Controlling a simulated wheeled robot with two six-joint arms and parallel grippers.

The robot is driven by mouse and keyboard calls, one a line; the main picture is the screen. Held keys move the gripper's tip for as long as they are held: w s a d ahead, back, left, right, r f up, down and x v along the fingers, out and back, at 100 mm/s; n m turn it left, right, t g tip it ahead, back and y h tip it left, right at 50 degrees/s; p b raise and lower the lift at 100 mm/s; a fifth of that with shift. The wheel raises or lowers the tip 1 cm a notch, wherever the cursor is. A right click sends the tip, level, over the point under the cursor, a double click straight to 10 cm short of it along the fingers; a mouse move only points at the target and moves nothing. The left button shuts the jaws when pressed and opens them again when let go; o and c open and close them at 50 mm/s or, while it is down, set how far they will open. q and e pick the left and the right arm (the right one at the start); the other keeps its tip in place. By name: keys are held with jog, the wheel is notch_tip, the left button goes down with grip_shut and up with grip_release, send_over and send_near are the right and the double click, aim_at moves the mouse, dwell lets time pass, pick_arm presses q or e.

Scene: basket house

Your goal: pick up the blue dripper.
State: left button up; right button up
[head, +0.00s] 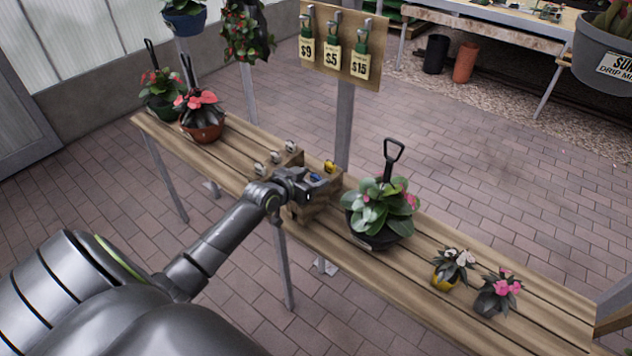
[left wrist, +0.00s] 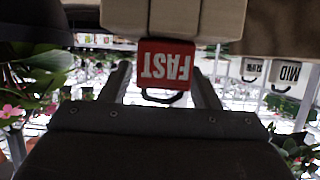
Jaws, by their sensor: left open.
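A small blue piece (head: 315,177), likely the blue dripper, shows at the wooden box (head: 318,207) on the bench, partly hidden by my gripper. My left gripper (head: 304,184) is at the box, right beside the blue piece. It is open. In the left wrist view, a red tag reading FAST (left wrist: 166,66), upside down, shows between the two open fingers (left wrist: 160,85). I cannot tell whether the fingers touch it. No blue piece can be made out in that view. My right gripper is not in view.
A yellow piece (head: 329,166) sits at the box just behind the blue one. Several small grey-white pieces stand to its left. A potted plant with a black handle (head: 380,207) stands close on the right. A post with a price board (head: 343,43) rises behind the box.

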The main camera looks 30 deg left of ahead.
pick_arm(q)
jog(key=shift+w+f, duration=0.15)
jog(key=shift+w, duration=0.15)
jog(key=c, duration=0.9)
jog(key=shift+o, duration=0.2)
notch_tip(320, 180, up, 10)
jog(key=shift+p, duration=0.35)
